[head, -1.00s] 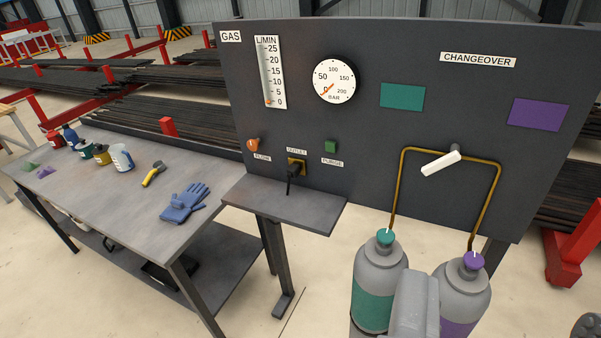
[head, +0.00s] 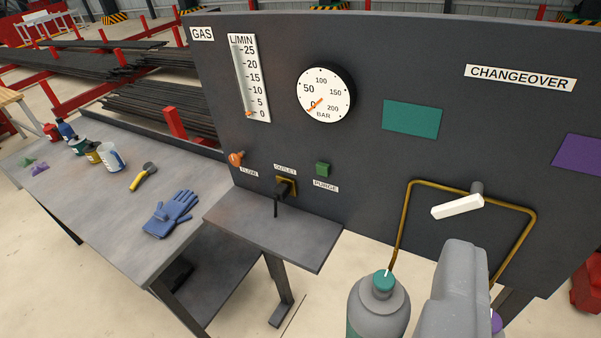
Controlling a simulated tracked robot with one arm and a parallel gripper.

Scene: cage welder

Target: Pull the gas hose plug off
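The black gas hose plug (head: 281,190) sits in the brass outlet (head: 292,184) on the dark gas panel, under the OUTLET label. A short black hose end hangs down from it to just above the small grey shelf (head: 270,232). A grey rounded part of my arm, with my gripper (head: 458,270), rises at the lower right, in front of the gas bottles and well to the right of the plug. No fingertips show, so I cannot see whether it is open or shut. Nothing of mine touches the plug.
An orange flow knob (head: 236,158) and green purge button (head: 323,169) flank the plug. A brass pipe with a white changeover lever (head: 457,207) and a teal-capped bottle (head: 379,305) stand right.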

